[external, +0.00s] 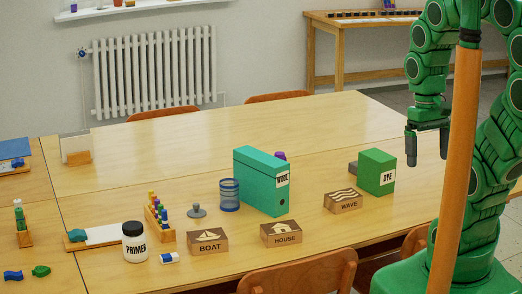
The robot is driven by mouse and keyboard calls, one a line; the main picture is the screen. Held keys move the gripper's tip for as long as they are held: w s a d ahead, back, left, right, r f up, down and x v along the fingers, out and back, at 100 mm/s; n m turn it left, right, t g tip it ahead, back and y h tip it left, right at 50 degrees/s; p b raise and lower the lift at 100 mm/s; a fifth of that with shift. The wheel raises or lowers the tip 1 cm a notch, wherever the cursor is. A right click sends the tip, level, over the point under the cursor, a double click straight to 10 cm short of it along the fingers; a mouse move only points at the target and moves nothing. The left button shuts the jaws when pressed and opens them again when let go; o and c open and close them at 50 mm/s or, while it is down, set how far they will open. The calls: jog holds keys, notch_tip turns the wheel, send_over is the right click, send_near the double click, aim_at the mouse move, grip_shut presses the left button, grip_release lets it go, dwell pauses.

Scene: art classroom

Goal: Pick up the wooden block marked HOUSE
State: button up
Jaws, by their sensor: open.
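The wooden block marked HOUSE (281,234) sits on the table near its front edge, with a white house picture above the word. It stands between the BOAT block (208,241) on its left and the WAVE block (343,201) on its right and farther back. My gripper (427,160) hangs at the right, fingers pointing down and apart, open and empty. It is well to the right of the HOUSE block and apart from it.
A teal WOOL box (262,184) stands just behind the HOUSE block. A green DYE box (377,172) stands between it and my gripper. A blue mesh cup (229,195), PRIMER jar (135,243) and chairs (300,273) are nearby. The table's far half (230,130) is clear.

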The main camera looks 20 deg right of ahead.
dwell(0.4)
jog(key=m+y, duration=1.3)
jog(key=m, duration=0.1)
send_over(285, 227)
jog(key=s+d, duration=0.4)
jog(key=s, duration=0.2)
notch_tip(285, 227, down, 19)
jog(key=w+f+m+t, duration=0.1)
jog(key=f, duration=0.2)
jog(key=w+d+f+m+t, duration=0.1)
jog(key=w+f+m, duration=0.1)
jog(key=f, duration=0.1)
jog(key=w+d+f+m+t, duration=0.1)
jog(key=w+f+m, duration=0.1)
jog(key=f, duration=0.2)
jog(key=shift+y, duration=0.3)
jog(key=shift+x, duration=3.9)
jog(key=shift+w, duration=0.2)
jog(key=c, duration=1.1)
